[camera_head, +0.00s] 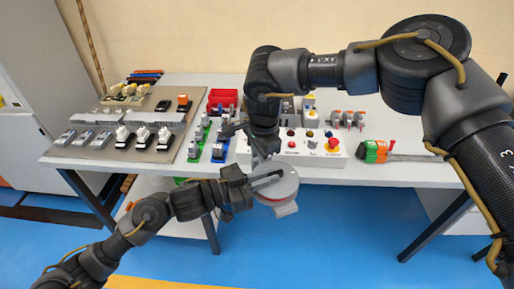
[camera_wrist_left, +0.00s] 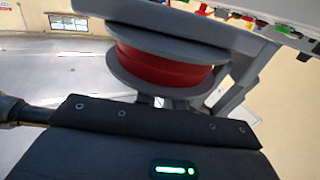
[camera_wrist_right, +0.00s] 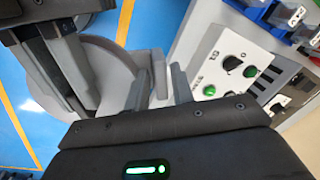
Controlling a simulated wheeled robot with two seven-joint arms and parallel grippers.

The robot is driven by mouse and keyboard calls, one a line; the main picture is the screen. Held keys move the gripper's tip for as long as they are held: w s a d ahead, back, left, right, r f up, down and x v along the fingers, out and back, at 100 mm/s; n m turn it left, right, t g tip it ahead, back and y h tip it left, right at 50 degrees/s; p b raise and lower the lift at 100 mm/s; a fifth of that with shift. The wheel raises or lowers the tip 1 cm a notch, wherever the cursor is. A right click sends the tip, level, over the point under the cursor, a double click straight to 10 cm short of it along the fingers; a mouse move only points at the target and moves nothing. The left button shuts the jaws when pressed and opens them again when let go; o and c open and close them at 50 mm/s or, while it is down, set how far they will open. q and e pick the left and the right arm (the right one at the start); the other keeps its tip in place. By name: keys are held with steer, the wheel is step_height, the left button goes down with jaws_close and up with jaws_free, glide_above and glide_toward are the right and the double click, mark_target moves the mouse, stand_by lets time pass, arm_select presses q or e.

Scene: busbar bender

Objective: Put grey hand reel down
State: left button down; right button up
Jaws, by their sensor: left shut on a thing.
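The grey hand reel (camera_head: 285,186), a round grey disc with a red band, is in front of the table's front edge in the head view. My left gripper (camera_head: 262,181) is shut on it and holds it off the floor. In the left wrist view the reel (camera_wrist_left: 165,65) shows its red winding between grey flanges; the exact grip is hidden. My right gripper (camera_head: 264,155) is just above and behind the reel, by the button box. In the right wrist view its fingers (camera_wrist_right: 163,88) are apart with nothing clearly between them, and the reel's grey disc (camera_wrist_right: 115,72) lies beyond.
The white button box (camera_head: 310,150) stands on the table (camera_head: 400,172) close behind my right gripper. A green and orange tool (camera_head: 376,151) lies to its right. Rows of parts and a red bin (camera_head: 222,98) fill the left. Blue floor (camera_head: 330,235) is clear in front.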

arm_select(q)
steer(key=shift+r, duration=0.1)
arm_select(e)
jaws_close()
arm_select(q)
steer(key=c, duration=1.4)
jaws_free()
